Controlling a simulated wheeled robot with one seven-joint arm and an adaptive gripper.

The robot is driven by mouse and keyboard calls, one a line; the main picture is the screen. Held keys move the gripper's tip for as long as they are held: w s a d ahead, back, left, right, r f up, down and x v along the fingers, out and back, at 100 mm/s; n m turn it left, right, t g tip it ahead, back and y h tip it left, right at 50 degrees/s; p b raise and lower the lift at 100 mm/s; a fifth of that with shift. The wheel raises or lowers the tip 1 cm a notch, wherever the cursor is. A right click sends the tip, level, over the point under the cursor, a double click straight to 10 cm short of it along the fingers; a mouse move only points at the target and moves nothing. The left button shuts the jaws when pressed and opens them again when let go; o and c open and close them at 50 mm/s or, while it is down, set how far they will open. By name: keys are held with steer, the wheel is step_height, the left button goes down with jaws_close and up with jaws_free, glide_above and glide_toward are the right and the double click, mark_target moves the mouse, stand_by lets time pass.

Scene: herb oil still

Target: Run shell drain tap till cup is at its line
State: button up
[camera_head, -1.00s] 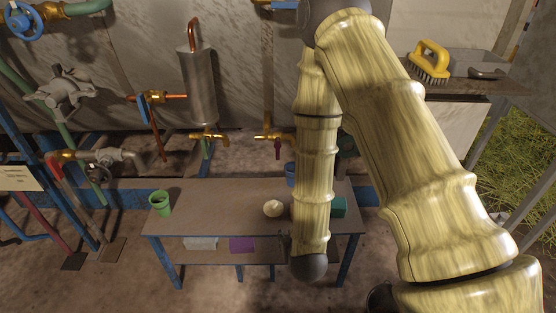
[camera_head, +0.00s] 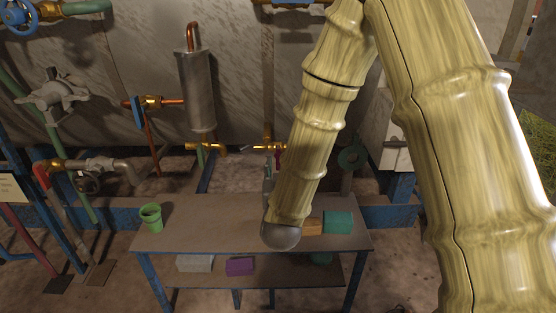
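A green cup (camera_head: 151,218) stands upright on the left end of the bench (camera_head: 190,235); its fill line and contents are too small to make out. A steel cylinder (camera_head: 196,92) hangs on the wall with a brass tap (camera_head: 206,147) below it. A second brass tap (camera_head: 262,147) with a dark purple handle is to its right, partly behind my arm. No label shows which is the shell drain. A narrow grey part, perhaps my gripper (camera_head: 268,180), shows beyond my arm's grey ball joint, below the second tap. Its fingers cannot be made out.
A teal block (camera_head: 338,222) and an orange-brown block (camera_head: 313,226) lie at the bench's right. The lower shelf holds a purple block (camera_head: 240,266) and a pale block (camera_head: 195,263). Pipes and a blue-handled valve (camera_head: 139,112) line the wall. The bench between cup and arm is clear.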

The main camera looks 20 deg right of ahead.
mark_target(278, 156)
steer(key=b+x, duration=0.1)
steer(key=x, duration=0.5)
steer(key=shift+w+d+f+b, duration=0.1)
steer(key=shift+w+b, duration=0.25)
jaws_close()
